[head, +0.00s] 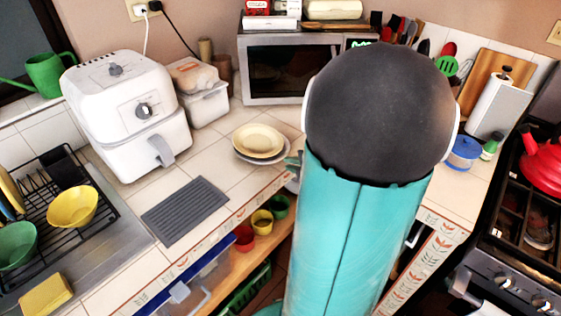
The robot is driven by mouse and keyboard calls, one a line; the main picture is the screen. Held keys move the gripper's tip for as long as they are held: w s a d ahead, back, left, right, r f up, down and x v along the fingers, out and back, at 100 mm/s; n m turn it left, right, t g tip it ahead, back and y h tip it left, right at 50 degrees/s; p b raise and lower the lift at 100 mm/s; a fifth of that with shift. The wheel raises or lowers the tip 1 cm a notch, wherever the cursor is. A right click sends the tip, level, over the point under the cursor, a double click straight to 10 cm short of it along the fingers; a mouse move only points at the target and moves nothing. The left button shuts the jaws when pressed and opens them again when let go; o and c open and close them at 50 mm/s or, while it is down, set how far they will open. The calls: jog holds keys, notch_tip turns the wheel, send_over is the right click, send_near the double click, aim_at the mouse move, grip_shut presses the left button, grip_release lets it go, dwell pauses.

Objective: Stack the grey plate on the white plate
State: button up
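A pale cream plate (258,139) sits on the tiled counter in the head view, left of my arm. Under it shows the rim of a greyish-white plate (246,158), so the two look stacked, a little off centre. I cannot tell for sure which of them is the task's grey or white plate. A small teal-grey part, seemingly my gripper (293,164), shows at the right edge of the plates, mostly hidden behind my large teal and black arm. Its fingers are not clear, and I cannot tell whether it touches the plates. My arm hides the counter behind it.
A white air fryer (130,112) and a microwave (272,68) stand behind the plates. A dark grey mat (185,210) lies front left, near a dish rack with a yellow bowl (72,206). Cups sit on a shelf below. The stove (515,240) is at right.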

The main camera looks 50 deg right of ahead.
jog(key=w+a+r+n+g+y, duration=0.1)
jog(key=a+r+n+g+y, duration=0.2)
jog(key=a+n, duration=1.05)
jog(key=a+r+n+g+y, duration=0.3)
jog(key=a+n, duration=0.7)
jog(key=n, duration=0.6)
jog(key=s+a+r+n+h, duration=0.2)
jog(key=a+r+n, duration=0.1)
jog(key=n, duration=1)
jog(key=s+a+r+n+g+h, duration=0.1)
jog(key=s+a+r+n+h, duration=0.2)
jog(key=n, duration=1)
jog(key=shift+a+r+n, duration=0.25)
jog(key=shift+a+n, duration=0.1)
jog(key=shift+a, duration=0.4)
grip_shut()
